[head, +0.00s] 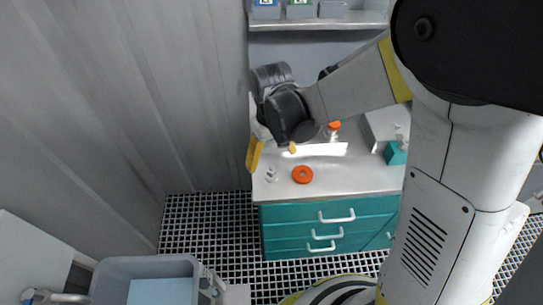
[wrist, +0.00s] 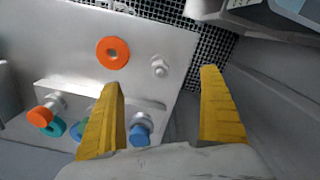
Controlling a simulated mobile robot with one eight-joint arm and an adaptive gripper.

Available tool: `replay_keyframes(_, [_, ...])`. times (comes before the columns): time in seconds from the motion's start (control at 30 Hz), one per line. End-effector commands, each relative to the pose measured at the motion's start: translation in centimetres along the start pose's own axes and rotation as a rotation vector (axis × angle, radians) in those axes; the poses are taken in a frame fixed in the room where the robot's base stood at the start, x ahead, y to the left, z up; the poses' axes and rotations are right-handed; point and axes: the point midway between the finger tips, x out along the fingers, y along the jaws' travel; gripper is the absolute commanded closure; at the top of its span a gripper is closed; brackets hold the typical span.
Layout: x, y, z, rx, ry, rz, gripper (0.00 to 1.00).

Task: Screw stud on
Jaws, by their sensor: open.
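A small silver stud (wrist: 159,66) stands on the grey worktop near its edge. It also shows in the head view (head: 271,174), left of an orange ring (head: 302,174). My gripper (wrist: 161,77) is open and empty, with its yellow fingers spread wide. In the wrist view the stud appears between and just beyond the fingertips, touching neither. In the head view my gripper (head: 271,162) is over the left side of the worktop. A raised metal block (wrist: 65,93) carries silver fittings with an orange cap (wrist: 39,117), a teal ring and a blue cap (wrist: 140,134). My finger partly hides them.
The worktop (head: 345,182) sits on a teal drawer cabinet (head: 290,221). A teal box (head: 396,153) stands at its right. A grey wall (head: 205,90) rises close on the left. A shelf (head: 320,24) hangs behind. A grey bin (head: 115,264) stands at the lower left.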

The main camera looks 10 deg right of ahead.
Motion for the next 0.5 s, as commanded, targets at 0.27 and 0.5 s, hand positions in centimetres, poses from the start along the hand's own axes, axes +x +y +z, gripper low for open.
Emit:
replay_keyframes(0.27, [0.09,0.0,-0.02,0.338,0.0,0.0,0.09])
replay_keyframes(0.5, [-0.03,0.0,-0.04,0.072,0.0,0.0,0.09])
